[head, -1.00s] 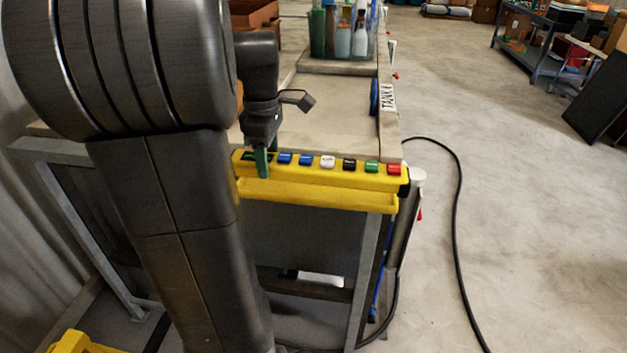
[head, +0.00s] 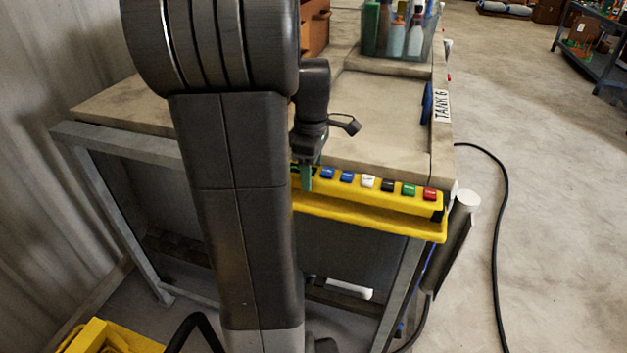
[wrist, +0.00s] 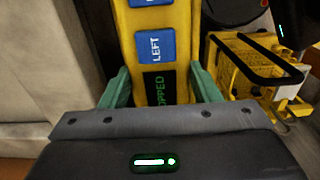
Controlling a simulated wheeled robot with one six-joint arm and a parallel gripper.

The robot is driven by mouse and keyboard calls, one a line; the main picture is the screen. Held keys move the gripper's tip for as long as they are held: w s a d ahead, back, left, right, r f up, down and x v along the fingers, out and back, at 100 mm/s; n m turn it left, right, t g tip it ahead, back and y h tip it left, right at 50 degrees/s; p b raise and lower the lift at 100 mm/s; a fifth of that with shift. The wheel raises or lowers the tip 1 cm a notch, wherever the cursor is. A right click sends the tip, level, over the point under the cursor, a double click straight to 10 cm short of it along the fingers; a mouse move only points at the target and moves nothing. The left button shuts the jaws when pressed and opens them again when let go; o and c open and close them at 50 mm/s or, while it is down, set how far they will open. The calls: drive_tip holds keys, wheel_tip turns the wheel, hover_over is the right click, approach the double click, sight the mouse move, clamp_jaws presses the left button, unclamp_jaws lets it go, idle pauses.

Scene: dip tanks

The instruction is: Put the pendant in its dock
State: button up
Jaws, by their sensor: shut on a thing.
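The pendant (head: 400,196) is a long yellow bar with blue, white, black, green and red buttons. In the wrist view the pendant (wrist: 183,20) runs away between the fingers (wrist: 160,88), showing a blue button marked LEFT and a dark display reading "...PPED". A yellow ledge (head: 375,226) runs just below the pendant; I cannot tell whether it is the dock or whether they touch.
The bench top (head: 385,125) is mostly clear, with a clear bin of bottles (head: 400,35) at the back. A white-capped cylinder (head: 467,200) stands at the bench's right corner. A black cable (head: 505,220) lies on the floor. A yellow crate (head: 110,338) is at lower left.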

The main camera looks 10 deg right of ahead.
drive_tip(key=shift+f, duration=1.6)
drive_tip(key=o, duration=1.1)
wheel_tip(320, 180, up, 12)
drive_tip(key=shift+f, duration=0.1)
drive_tip(key=shift+f, duration=3.45)
